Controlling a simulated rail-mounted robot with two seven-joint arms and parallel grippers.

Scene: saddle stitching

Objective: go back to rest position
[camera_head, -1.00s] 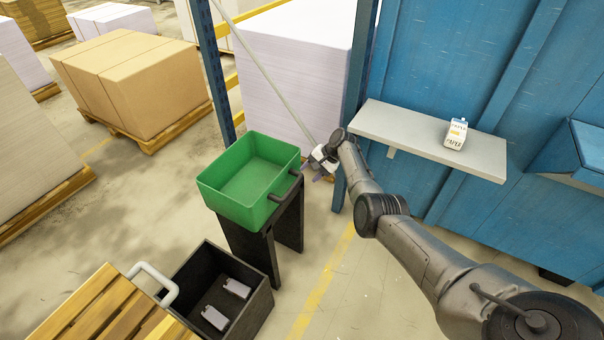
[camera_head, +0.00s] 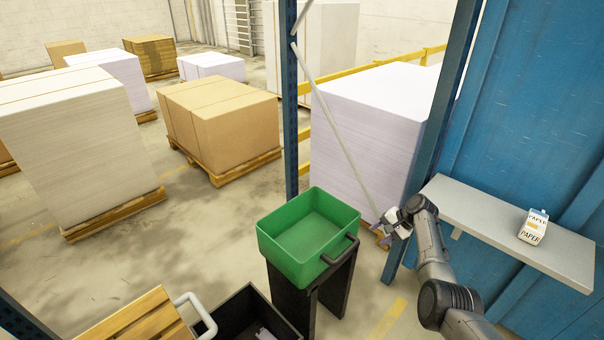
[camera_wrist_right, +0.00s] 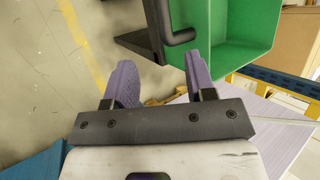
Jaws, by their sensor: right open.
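My right gripper (camera_head: 384,236) is just right of the green bin (camera_head: 308,236) in the head view, apart from the bin's dark handle. In the right wrist view its two purple fingers (camera_wrist_right: 160,80) stand wide apart with nothing between them. The green bin (camera_wrist_right: 240,35) and its dark handle (camera_wrist_right: 180,38) lie beyond the fingers there. The bin sits on a black stand (camera_head: 325,290) and looks empty. My left gripper is in neither view.
A grey shelf (camera_head: 480,220) on the blue wall at right carries a paper carton (camera_head: 534,227). A blue post (camera_head: 290,110) rises behind the bin. A black crate (camera_head: 240,312) and a wooden slatted top (camera_head: 135,320) are at the front. Wrapped stacks on pallets (camera_head: 220,115) stand behind.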

